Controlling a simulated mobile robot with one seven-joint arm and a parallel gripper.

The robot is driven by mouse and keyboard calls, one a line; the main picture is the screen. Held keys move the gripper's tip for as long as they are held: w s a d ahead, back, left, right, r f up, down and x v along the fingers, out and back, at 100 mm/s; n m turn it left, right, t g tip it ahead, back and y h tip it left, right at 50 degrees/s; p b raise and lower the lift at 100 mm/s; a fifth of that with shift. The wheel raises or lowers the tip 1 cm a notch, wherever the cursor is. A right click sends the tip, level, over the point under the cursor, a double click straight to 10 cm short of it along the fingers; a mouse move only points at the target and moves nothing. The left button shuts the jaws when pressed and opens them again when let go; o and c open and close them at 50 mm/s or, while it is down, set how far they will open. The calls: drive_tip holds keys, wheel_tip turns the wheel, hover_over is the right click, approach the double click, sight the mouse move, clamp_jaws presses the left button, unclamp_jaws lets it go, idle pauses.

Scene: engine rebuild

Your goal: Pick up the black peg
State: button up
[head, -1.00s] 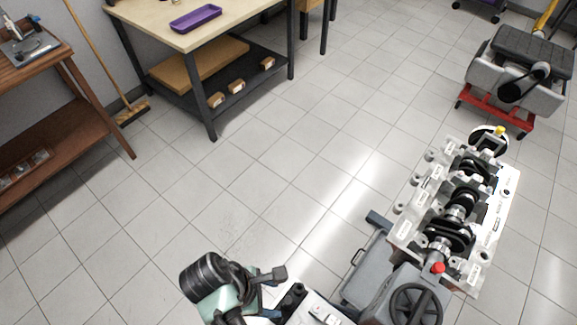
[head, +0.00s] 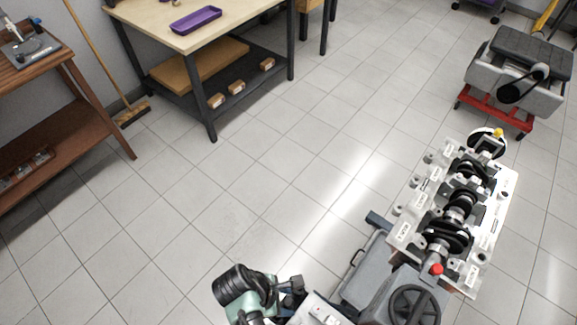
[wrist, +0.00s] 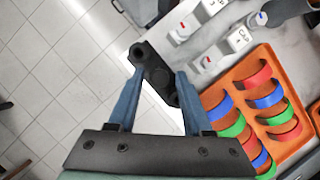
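In the wrist view, a black part (wrist: 156,72) with rounded ends lies beyond and between my fingertips, at the edge of a pale bench top. I cannot tell whether it is the black peg alone or a holder with the peg in it. My gripper (wrist: 160,82) has two blue fingers spread apart, with a gap between them. I see no clear contact with the black part. In the head view my gripper (head: 294,284) is at the bottom, over the near end of the bench, and hides the black part.
An orange tray (wrist: 284,62) with several red, blue and green half rings lies right of my gripper. White caps (wrist: 238,38) stand behind it. In the head view an engine block (head: 404,232) with a crankshaft stands at the right. The floor at centre is clear.

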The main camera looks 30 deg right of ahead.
sight(286, 301)
clamp_jaws()
drive_tip(key=shift+r, duration=0.1)
wheel_tip(286, 301, up, 10)
idle(0.9)
